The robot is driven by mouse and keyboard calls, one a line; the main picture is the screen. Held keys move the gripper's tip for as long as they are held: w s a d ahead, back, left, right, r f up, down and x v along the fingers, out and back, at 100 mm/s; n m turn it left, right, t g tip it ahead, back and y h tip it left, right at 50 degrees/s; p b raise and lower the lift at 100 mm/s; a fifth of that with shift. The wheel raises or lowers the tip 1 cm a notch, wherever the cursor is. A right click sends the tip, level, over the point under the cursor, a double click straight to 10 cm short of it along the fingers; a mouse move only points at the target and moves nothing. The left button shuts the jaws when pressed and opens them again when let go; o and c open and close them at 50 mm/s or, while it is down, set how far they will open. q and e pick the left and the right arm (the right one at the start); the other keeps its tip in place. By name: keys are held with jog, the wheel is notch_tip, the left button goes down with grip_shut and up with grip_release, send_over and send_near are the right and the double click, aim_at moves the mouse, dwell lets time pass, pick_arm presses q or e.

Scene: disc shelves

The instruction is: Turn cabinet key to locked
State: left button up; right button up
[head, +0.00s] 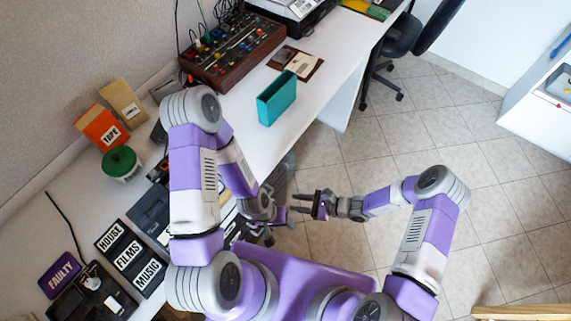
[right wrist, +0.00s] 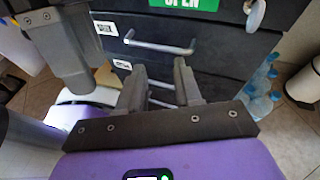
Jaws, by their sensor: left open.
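The dark cabinet (right wrist: 215,62) with metal bar handles shows in the right wrist view. A green OPEN sign (right wrist: 184,4) is at its top, cut by the frame edge. A pale rounded piece (right wrist: 255,14) sticks out at the upper right of its front; I cannot tell whether it is the key. My right gripper (right wrist: 160,75) is open and empty, its fingers pointing toward the drawers below the sign; it also shows in the head view (head: 299,203). My left gripper (head: 282,219) is open close beside it, partly hidden by my left arm.
A long white desk (head: 325,70) holds a teal box (head: 277,99), a mixer panel (head: 232,52) and labelled black boxes (head: 131,258). An office chair (head: 395,40) stands behind. Blue bottles (right wrist: 260,90) and a white bin (right wrist: 304,85) stand right of the cabinet. Tiled floor is free to the right.

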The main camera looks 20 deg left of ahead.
aim_at(285, 164)
jog(key=w+a+r+m+t+y, duration=0.1)
jog(key=w+r+m+t+y, duration=0.1)
jog(key=w+m+t, duration=0.55)
jog(key=w+a, duration=0.1)
jog(key=a, duration=0.1)
jog(key=w+a+n+b, duration=0.1)
jog(key=w+a, duration=0.1)
jog(key=a, duration=0.1)
jog(key=w+a+n+b, duration=0.1)
jog(key=a, duration=0.1)
jog(key=shift+w+a+r+g+y, duration=0.15)
jog(key=shift+w+r+g+y, duration=0.1)
jog(key=shift+g+y, duration=0.1)
grip_shut()
